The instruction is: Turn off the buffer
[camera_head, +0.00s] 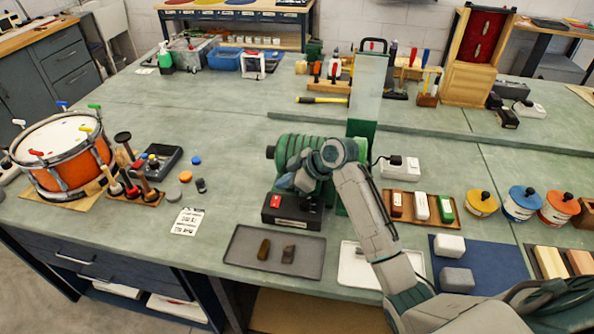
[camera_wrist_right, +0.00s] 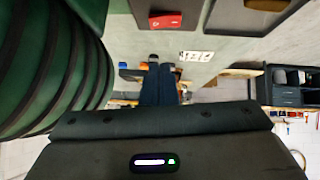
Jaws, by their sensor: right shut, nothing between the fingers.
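The buffer (camera_head: 300,145) is a green ribbed motor in the middle of the bench, partly hidden by my right arm. Its dark switch box (camera_head: 292,216) stands at its front, with a red switch (camera_head: 276,201) on top. In the right wrist view the ribbed body (camera_wrist_right: 50,75) fills the left side and the red switch (camera_wrist_right: 165,20) shows at the top edge. My right gripper (camera_head: 284,184) is just above and behind the switch box, apart from the red switch as far as I can tell. Its fingers (camera_wrist_right: 160,72) are shut and empty. My left gripper is out of view.
A dark tray (camera_head: 245,262) with two small blocks lies in front of the switch box. A drum (camera_head: 62,150) and mallets are at left; erasers and jars (camera_head: 482,203) are at right.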

